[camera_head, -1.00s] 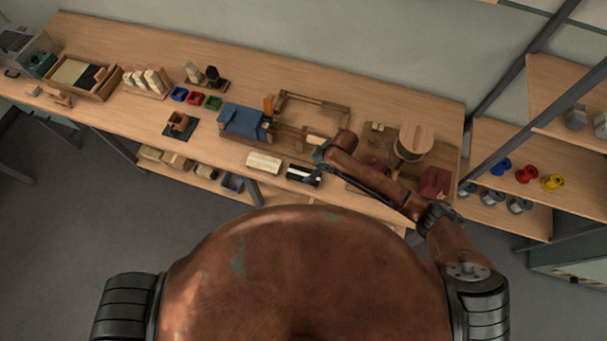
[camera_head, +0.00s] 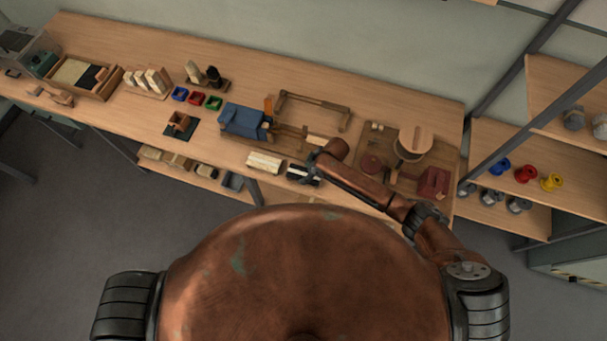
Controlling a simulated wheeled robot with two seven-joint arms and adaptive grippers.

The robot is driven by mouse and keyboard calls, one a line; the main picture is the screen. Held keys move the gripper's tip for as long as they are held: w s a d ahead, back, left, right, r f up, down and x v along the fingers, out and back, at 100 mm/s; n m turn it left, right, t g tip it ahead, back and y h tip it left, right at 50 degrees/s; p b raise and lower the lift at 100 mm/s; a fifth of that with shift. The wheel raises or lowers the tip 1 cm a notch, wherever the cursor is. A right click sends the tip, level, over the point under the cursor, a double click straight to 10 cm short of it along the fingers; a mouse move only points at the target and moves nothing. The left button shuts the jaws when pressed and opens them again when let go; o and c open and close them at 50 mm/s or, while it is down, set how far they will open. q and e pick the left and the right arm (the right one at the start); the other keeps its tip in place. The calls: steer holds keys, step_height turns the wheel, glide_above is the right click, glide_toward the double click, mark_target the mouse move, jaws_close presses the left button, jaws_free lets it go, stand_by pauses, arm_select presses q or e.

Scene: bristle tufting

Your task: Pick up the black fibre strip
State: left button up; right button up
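A small dark block with black and white parts (camera_head: 302,177) lies near the front edge of the workbench; the black fibre strip appears to be its black part, though it is small here. My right gripper (camera_head: 312,162) is dark and small, at the end of my brown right arm. It hangs right over the far side of this block and partly hides it. I cannot tell whether it touches the strip or how its fingers stand. My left gripper is out of view.
A pale ribbed block (camera_head: 264,161) lies just left of the dark block. A blue-covered fixture (camera_head: 243,120) and a wooden frame (camera_head: 315,98) stand behind. A brown board (camera_head: 376,140) with a round wooden tub (camera_head: 414,142) and a red block (camera_head: 434,182) is to the right.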

steer(key=c, duration=0.7)
steer(key=shift+r, duration=0.1)
